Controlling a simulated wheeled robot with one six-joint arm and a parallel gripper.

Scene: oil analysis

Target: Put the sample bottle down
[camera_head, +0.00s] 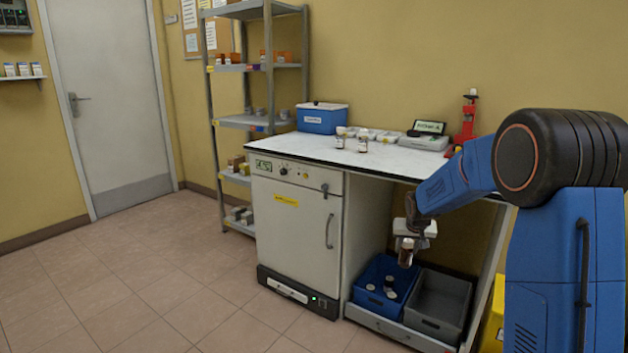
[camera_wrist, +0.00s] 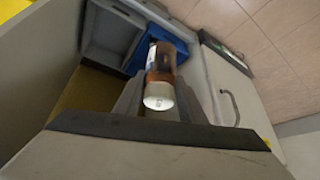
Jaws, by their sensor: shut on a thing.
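My gripper (camera_head: 408,240) is shut on a brown sample bottle (camera_head: 405,259) with a white cap. The bottle hangs in the air above the blue crate (camera_head: 359,301), below the worktop's level. In the wrist view the bottle (camera_wrist: 161,68) sits between the two fingers, its white cap towards the camera. The blue crate shows behind it in the wrist view (camera_wrist: 150,36). Several bottles with white caps are inside the blue crate. More bottles stand on the white worktop (camera_head: 318,149).
A grey crate (camera_head: 462,291) stands right of the blue one on the low shelf. A white cabinet (camera_head: 296,233) is on the left. The worktop overhangs the crates and holds a blue box (camera_head: 322,119), trays and a red device (camera_head: 466,121). A yellow bin (camera_head: 494,318) is at right.

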